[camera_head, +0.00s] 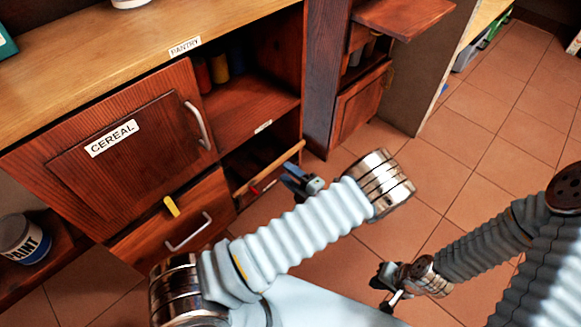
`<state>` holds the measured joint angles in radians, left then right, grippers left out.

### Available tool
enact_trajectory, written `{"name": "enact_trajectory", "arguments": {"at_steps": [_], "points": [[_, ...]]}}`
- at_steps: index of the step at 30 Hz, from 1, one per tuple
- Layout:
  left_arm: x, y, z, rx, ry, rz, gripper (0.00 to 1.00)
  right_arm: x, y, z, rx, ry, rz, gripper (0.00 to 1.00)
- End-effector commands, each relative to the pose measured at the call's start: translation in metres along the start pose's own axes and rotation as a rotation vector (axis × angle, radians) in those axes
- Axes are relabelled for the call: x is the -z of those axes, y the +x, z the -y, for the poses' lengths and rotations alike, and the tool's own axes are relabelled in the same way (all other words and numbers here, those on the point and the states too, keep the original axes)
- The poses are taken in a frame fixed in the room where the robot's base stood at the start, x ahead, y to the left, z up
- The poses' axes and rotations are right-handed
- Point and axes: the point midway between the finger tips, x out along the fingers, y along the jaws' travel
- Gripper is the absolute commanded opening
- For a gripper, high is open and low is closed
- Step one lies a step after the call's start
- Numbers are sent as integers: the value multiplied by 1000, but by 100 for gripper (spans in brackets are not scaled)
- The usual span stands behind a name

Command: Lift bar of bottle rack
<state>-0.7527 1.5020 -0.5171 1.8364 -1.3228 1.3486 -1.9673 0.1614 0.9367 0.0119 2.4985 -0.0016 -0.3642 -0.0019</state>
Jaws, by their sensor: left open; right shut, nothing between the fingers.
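A light wooden bar (270,167) runs slantwise across the front of the low open compartment at the right end of the cabinet. A little red and dark stuff shows behind it, too small to make out. My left gripper (293,180) is beside the bar's right part, with its blue fingers open. I cannot tell whether they touch the bar. My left forearm crosses in front of the floor. My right gripper (388,297) is shut and empty, low over the tiles at the lower right, well away from the bar.
A cereal door (125,140) and a drawer (180,225) with a yellow catch lie left of the bar. A pantry shelf (245,110) is above it. A dark wooden post (320,80) stands to its right. A paint can (22,240) sits far left. Tiled floor (480,150) is clear at right.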

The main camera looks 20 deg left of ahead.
Motion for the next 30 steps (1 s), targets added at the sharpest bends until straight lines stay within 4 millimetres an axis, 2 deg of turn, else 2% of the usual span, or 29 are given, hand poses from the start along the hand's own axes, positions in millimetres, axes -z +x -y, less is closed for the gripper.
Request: {"name": "enact_trajectory", "arguments": {"at_steps": [8,11,14,15,17,18,20,21,23,24,26,27,30], "points": [[2,2,3,14,-7,-7,42,0,0,0,0,0,0,0],[18,7,24,113,-63,-57,42,0,0,0,0,0,0,0],[53,8,72,331,-215,-201,42,0,-1,0,0,0,0,0],[72,3,96,444,-312,-300,42,0,-1,1,1,0,1,0],[103,-17,133,618,-493,-503,42,0,-1,1,1,-1,1,0],[122,-38,155,724,-638,-680,42,0,-2,1,1,-1,1,0],[143,-80,179,850,-892,-1016,42,0,-2,2,1,-1,1,0],[149,-111,186,892,-1080,-1288,42,-1,-3,2,1,-1,2,0],[146,-148,184,869,-1340,-1701,42,-1,-3,2,2,-1,2,0],[138,-165,178,803,-1491,-1967,42,-1,-3,2,2,-2,2,0],[124,-177,164,645,-1679,-2330,42,-1,-4,3,2,-2,2,0],[116,-178,155,-512,1776,2540,42,-1,-4,3,2,-2,2,0],[102,-170,138,-143,1528,2313,42,-1,-4,3,2,-2,3,0]]}}
